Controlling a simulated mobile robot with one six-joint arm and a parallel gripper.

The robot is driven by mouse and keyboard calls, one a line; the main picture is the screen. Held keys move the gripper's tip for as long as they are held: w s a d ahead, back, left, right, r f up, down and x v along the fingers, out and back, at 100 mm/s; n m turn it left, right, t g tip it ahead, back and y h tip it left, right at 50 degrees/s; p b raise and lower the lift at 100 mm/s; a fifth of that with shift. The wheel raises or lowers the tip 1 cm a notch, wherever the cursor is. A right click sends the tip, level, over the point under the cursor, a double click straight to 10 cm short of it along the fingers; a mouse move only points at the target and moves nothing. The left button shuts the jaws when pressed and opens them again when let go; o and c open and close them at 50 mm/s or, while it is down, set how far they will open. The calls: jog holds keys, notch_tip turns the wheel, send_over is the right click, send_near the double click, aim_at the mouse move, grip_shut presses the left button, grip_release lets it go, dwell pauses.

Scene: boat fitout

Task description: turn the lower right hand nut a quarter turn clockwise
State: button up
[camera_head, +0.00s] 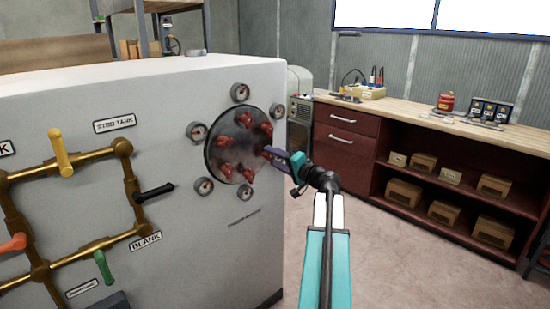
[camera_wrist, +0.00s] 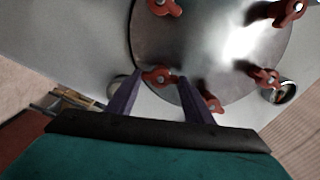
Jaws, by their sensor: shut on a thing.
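A round steel cover (camera_head: 238,147) sits on the grey panel face, with several red wing nuts around its rim. My gripper (camera_head: 268,152) reaches in from the right at the cover's lower right edge. It mostly hides the lower right hand nut in the head view. In the wrist view that red nut (camera_wrist: 158,75) sits between the two purple fingertips of my gripper (camera_wrist: 158,79), which are shut on it. Another red nut (camera_wrist: 210,100) shows close beside the right finger. The bottom nut (camera_head: 246,174) and upper right nut (camera_head: 267,130) are clear of the gripper.
Several round gauges surround the cover, such as one at lower left (camera_head: 204,186). Brass pipes (camera_head: 128,190) with coloured valve handles run along the panel's left. A workbench (camera_head: 430,110) with shelved boxes stands right. The floor (camera_head: 390,260) between is clear.

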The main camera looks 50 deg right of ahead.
jog(key=shift+m+p, duration=0.5)
jog(key=shift+m, duration=1.1)
jog(key=shift+f, duration=0.1)
jog(key=o, duration=1.1)
jog(key=shift+c, duration=0.2)
jog(key=shift+s, duration=0.15)
jog(key=s+a, duration=0.1)
jog(key=s, duration=1.2)
jog(key=shift+s+b, duration=0.3)
jog(key=shift+b, duration=0.15)
jog(key=shift+w, duration=0.1)
